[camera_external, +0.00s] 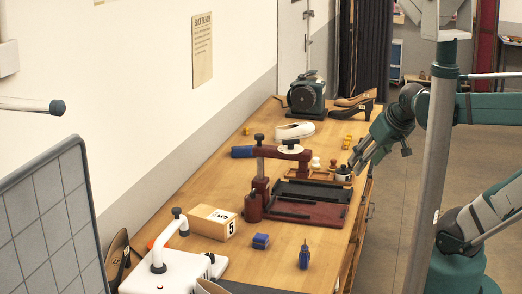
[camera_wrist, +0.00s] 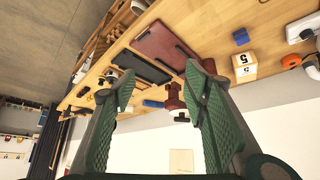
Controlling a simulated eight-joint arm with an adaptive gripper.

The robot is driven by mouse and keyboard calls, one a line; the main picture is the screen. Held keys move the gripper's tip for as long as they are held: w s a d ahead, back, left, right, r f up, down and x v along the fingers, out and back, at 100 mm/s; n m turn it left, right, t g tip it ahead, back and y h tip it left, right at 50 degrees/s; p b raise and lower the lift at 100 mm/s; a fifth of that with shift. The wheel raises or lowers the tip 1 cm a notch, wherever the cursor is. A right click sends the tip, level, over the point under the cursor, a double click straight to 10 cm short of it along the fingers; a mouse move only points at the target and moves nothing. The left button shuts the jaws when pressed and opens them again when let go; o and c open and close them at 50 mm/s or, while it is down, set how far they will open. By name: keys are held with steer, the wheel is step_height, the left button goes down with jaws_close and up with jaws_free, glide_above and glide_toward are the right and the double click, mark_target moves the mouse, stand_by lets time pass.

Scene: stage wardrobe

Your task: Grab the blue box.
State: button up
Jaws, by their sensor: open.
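The small blue box (camera_external: 261,241) lies on the wooden table near the front, just right of the cardboard box marked 5. In the wrist view the blue box (camera_wrist: 241,36) is at the upper right, beyond the right finger and apart from it. My gripper (camera_external: 357,163) is over the table's right edge, farther back than the blue box. Its green fingers show in the wrist view (camera_wrist: 160,78), spread apart with nothing held between them.
A dark red press (camera_external: 307,213) stands mid-table, between my gripper and the blue box. The cardboard box (camera_external: 213,222), a white machine (camera_external: 170,277) and a small blue tool (camera_external: 304,257) are near the blue box. A blue roll (camera_external: 243,152) lies behind the press.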

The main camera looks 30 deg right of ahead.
steer(key=m+g+p, duration=0.4)
steer(key=m+g, duration=0.3)
steer(key=m, duration=0.2)
glide_above(261, 235)
steer(key=d, duration=0.1)
step_height(261, 235, down, 18)
steer(key=shift+w+r, duration=0.1)
steer(key=shift+r, duration=0.15)
steer(key=shift+a+f, duration=0.45)
steer(key=shift+f, duration=0.1)
steer(key=shift+f, duration=0.1)
steer(key=shift+f, duration=1.2)
steer(key=shift+f, duration=0.1)
